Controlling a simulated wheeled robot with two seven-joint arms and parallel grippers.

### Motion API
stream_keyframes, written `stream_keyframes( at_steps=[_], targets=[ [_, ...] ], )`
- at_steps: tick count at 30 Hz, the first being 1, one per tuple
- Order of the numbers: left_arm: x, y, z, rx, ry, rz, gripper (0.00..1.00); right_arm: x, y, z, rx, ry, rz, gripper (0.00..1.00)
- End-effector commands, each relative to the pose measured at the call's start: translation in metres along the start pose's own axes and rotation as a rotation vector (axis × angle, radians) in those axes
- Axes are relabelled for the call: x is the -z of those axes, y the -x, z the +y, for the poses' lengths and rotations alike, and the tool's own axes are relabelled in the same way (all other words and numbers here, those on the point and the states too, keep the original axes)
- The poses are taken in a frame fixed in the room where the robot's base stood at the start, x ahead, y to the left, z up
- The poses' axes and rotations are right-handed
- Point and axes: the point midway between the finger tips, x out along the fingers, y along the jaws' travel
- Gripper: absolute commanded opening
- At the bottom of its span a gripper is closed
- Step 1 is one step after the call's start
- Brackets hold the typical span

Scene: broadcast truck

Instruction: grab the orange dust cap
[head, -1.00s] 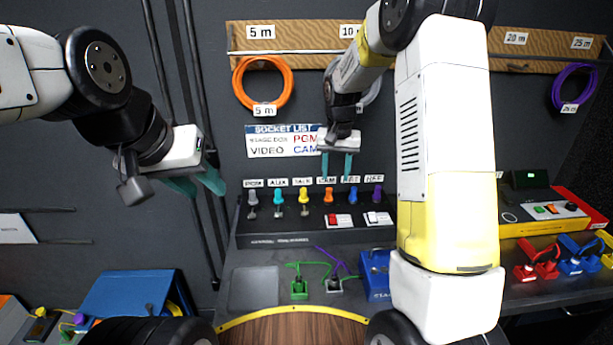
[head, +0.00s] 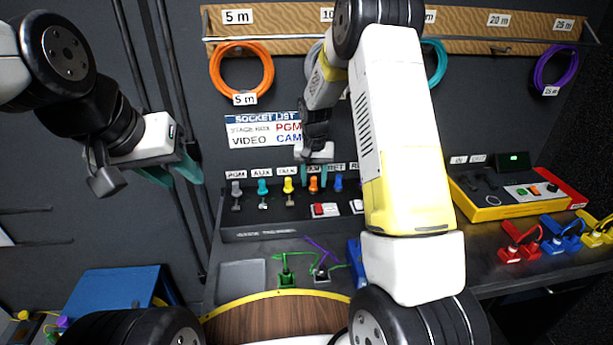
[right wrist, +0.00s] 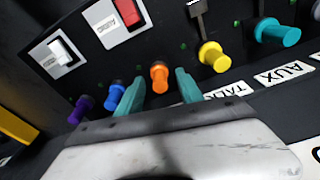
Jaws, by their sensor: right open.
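The orange dust cap (head: 313,184) sits upright in a row of coloured caps on the black socket panel, under the CAM label. In the right wrist view the orange cap (right wrist: 159,77) shows between the two teal fingers of my right gripper (right wrist: 160,92), with a gap on each side. My right gripper (head: 319,174) is open and empty, its fingertips down at the row of caps. My left gripper (head: 172,172) is open and empty, held in the air left of the panel.
A blue cap (right wrist: 115,92) stands close beside one right finger, and a yellow cap (right wrist: 213,57) is beyond the other. Red and white switches (right wrist: 128,14) sit by the caps. An orange cable coil (head: 241,72) hangs on the wall.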

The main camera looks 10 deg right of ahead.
Motion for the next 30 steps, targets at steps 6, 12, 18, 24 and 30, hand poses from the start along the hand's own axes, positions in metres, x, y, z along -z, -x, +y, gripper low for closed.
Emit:
stream_keyframes(
  at_steps=[6, 12, 18, 24, 30],
  targets=[
    [0.000, 0.000, 0.000, 0.000, 0.000, 0.000, 0.36, 0.000, 0.001, 0.000, 0.000, 0.001, 0.000, 0.16],
    [0.000, 0.000, 0.000, 0.000, 0.000, 0.000, 0.36, 0.000, 0.001, 0.000, 0.000, 0.001, 0.000, 0.00],
    [0.000, 0.000, 0.000, 0.000, 0.000, 0.000, 0.36, 0.000, 0.001, 0.000, 0.000, 0.001, 0.000, 0.00],
    [0.000, 0.000, 0.000, 0.000, 0.000, 0.000, 0.36, 0.001, 0.009, 0.000, 0.000, 0.001, 0.001, 0.00],
    [0.000, 0.000, 0.000, 0.000, 0.000, 0.000, 0.36, 0.005, 0.032, -0.001, 0.001, 0.002, 0.004, 0.00]
  ],
)
